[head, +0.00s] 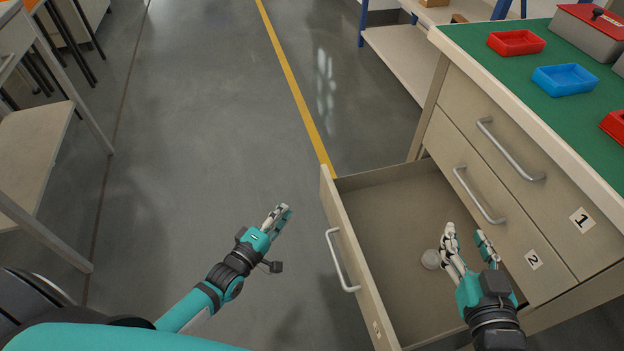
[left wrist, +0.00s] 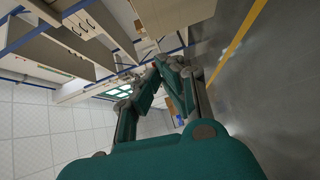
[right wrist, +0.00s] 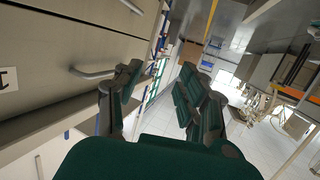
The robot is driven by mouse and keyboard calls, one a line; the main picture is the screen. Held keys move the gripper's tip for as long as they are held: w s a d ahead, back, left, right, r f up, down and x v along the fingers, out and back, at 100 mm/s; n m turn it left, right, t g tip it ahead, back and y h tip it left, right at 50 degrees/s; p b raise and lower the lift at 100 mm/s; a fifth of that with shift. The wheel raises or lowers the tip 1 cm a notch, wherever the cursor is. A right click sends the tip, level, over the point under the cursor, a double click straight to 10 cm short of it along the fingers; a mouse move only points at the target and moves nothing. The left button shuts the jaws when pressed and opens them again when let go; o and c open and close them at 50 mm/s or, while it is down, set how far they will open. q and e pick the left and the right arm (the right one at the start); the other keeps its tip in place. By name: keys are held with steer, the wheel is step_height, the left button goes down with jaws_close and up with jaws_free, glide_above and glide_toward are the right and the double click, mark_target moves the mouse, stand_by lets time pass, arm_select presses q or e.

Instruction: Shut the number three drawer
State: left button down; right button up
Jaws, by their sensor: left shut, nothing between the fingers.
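The number three drawer (head: 385,215) is the lowest one and is pulled far out of the bench; its label is too small to read. Its front panel has a silver handle (head: 340,262). My left gripper (head: 281,212) is shut and empty over the floor, left of the drawer front and apart from the handle. My right gripper (head: 467,236) is open and appears over the drawer's interior, near the drawer 2 front; its fingers (right wrist: 160,92) are spread with nothing between them.
Drawers 1 (head: 515,150) and 2 (head: 485,200) above are shut. The green bench top (head: 500,75) carries red and blue trays and a grey-red box. A table (head: 35,150) stands at the far left. The floor left of the drawer is clear.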

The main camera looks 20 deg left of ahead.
arm_select(q)
steer(key=w+d+n+b, duration=0.1)
steer(key=w+d+b, duration=0.3)
steer(key=w, duration=0.8)
steer(key=shift+w+r+t, duration=0.15)
steer(key=shift+r+t, duration=0.15)
steer(key=shift+t, duration=0.1)
arm_select(e)
steer(key=s+r+t+y, duration=0.2)
steer(key=r+t, duration=0.3)
steer(key=r, duration=0.3)
steer(key=s+a+r+t+y, duration=0.1)
steer(key=s+r+t+y, duration=0.1)
steer(key=r+t, duration=0.4)
steer(key=shift+s+r+t, duration=0.3)
steer(key=shift+s+r, duration=0.1)
steer(key=shift+r, duration=0.95)
arm_select(q)
steer(key=shift+d, duration=0.1)
